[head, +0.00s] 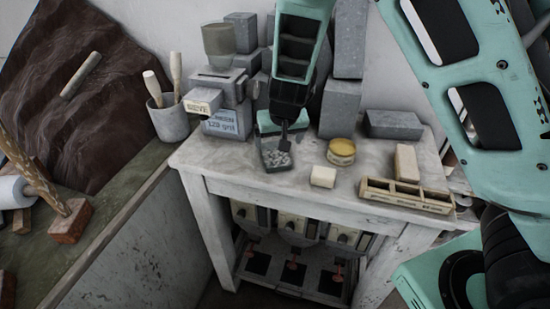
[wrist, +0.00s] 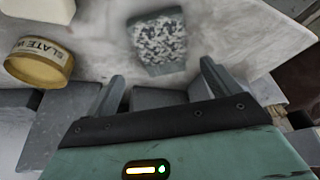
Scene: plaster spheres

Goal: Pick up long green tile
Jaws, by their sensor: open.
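A grey-green piece with a pale speckled face (head: 276,158) lies on the worn white table, below my arm's end. It is the only greenish tile-like thing I make out, and I cannot be sure that it is the long green tile. In the wrist view the speckled piece (wrist: 158,42) lies beyond the fingertips, roughly centred between them and not inside the jaws. My gripper (wrist: 160,82) is open and empty, its two grey fingers spread apart. In the head view my wrist partly hides the piece's far end.
Grey stone blocks (head: 340,108) stand behind on the table (head: 230,165). A yellow-lidded tin (head: 341,152), a cream block (head: 323,176) and a divided wooden tray (head: 405,195) are to the right. Clear tabletop lies in front of the speckled piece.

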